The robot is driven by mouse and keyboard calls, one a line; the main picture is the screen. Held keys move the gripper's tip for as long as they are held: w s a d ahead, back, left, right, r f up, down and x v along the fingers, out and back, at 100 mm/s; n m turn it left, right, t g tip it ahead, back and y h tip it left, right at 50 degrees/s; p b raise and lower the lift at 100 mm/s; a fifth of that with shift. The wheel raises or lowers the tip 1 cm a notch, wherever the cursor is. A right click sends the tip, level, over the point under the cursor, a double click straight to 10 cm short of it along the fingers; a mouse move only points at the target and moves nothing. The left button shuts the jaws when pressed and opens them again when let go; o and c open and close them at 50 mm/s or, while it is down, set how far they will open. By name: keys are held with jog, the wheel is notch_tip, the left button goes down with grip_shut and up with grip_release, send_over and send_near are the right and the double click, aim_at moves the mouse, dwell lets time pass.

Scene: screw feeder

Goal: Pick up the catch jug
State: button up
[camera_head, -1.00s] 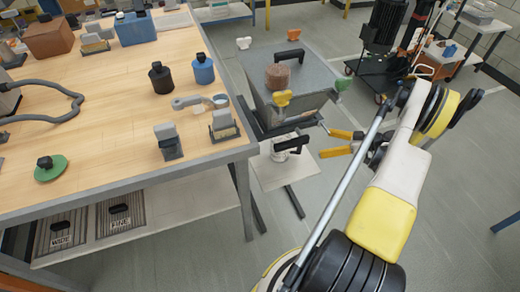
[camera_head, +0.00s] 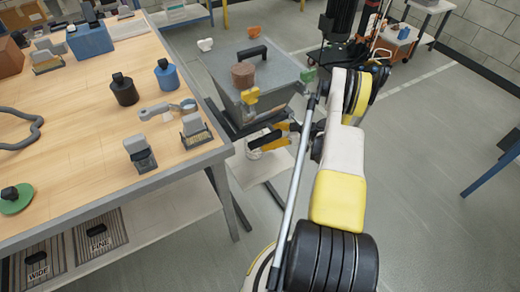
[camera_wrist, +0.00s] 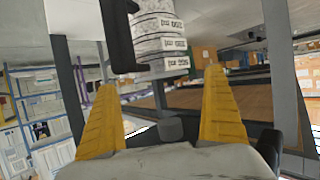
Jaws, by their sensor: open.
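The catch jug (camera_head: 254,153) is a pale jug beneath the feed hopper (camera_head: 275,112) in the head view, partly hidden by my gripper and the hopper frame. In the wrist view the jug (camera_wrist: 160,38) is at the top centre, white with dark printed bands and a black handle (camera_wrist: 119,36) on its left side. My gripper (camera_head: 266,137) is open, with yellow fingers beside the jug. In the wrist view my gripper (camera_wrist: 160,85) has its two fingers spread apart, the jug showing beyond and above the gap. No contact is visible.
The wooden workbench (camera_head: 75,170) stands left of the hopper, with a black weight (camera_head: 124,91), a blue weight (camera_head: 167,76) and a ring-ended tool (camera_head: 160,108) on it. A light shelf (camera_head: 255,171) lies beneath the jug.

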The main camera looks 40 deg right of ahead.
jog(key=b+x, duration=0.1)
jog(key=x, duration=0.3)
jog(key=shift+w+a+f+b, duration=0.1)
jog(key=shift+w+f+b, duration=0.1)
jog(key=shift+f+b, duration=0.1)
jog(key=shift+r, duration=0.1)
jog(key=c, duration=1.5)
